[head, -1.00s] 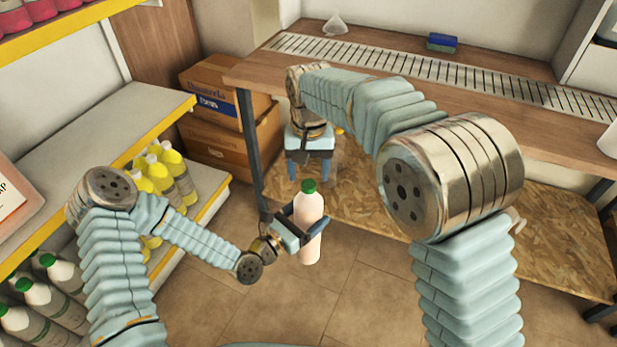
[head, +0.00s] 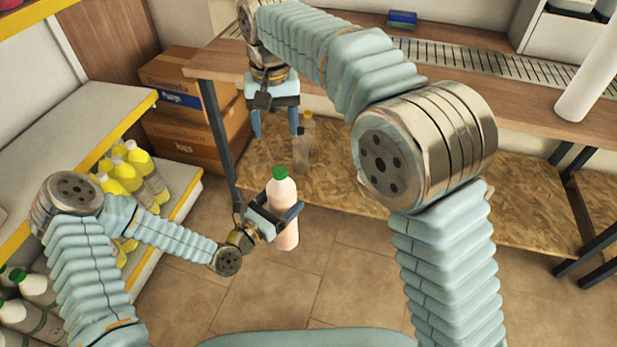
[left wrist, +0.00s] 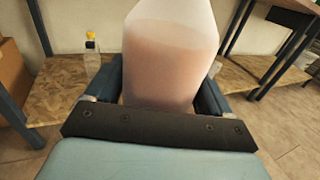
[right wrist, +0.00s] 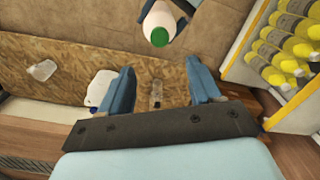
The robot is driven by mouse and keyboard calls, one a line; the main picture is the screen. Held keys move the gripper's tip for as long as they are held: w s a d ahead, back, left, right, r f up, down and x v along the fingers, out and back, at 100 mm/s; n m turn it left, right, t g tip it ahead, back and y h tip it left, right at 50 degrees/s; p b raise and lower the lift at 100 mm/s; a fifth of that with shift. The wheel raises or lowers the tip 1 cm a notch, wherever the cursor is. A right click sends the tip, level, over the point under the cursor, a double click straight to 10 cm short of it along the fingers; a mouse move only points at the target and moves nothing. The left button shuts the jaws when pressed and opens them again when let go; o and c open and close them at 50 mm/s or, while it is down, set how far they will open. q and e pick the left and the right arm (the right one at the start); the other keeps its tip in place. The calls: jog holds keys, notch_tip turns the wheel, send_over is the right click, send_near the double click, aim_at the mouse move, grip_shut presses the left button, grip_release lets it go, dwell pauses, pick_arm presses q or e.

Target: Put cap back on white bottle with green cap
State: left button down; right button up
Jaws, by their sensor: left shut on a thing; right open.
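The white bottle (head: 284,232) with pinkish contents stands upright in my left gripper (head: 274,218), above the floor. Its green cap (head: 279,172) sits on its top. In the left wrist view the bottle's body (left wrist: 170,55) fills the space between the fingers; its top is out of frame. In the right wrist view the green cap (right wrist: 160,37) and bottle show from above, beyond the fingertips. My right gripper (head: 273,125) is open and empty, pointing down, above and a little behind the cap. It also shows open in the right wrist view (right wrist: 160,90).
A clear bottle (head: 304,145) stands on the chipboard lower shelf (head: 420,190), behind the white bottle. Above is a wooden bench (head: 530,105) with a drain grate. Shelves with yellow-capped bottles (head: 125,175) are at left, cardboard boxes (head: 190,110) behind. Floor in front is clear.

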jog(key=s+d+f+m+g+y, duration=0.15)
jog(key=d+f, duration=0.25)
jog(key=f, duration=0.6)
jog(key=s+d+f+m, duration=0.1)
jog(key=s+d+f, duration=0.25)
jog(key=f, duration=0.65)
jog(key=s+d+f+m+g+y, duration=0.15)
jog(key=d+f, duration=0.35)
jog(key=f, duration=0.6)
jog(key=s+d+f+n+t+y, duration=0.1)
jog(key=s+d+f+t, duration=0.1)
jog(key=s+f, duration=0.8)
jog(key=s+t, duration=0.1)
jog(key=s, duration=0.3)
jog(key=shift+s+d+f+t, duration=0.2)
jog(key=shift+s+f+t, duration=0.05)
jog(key=shift+f+t, duration=0.15)
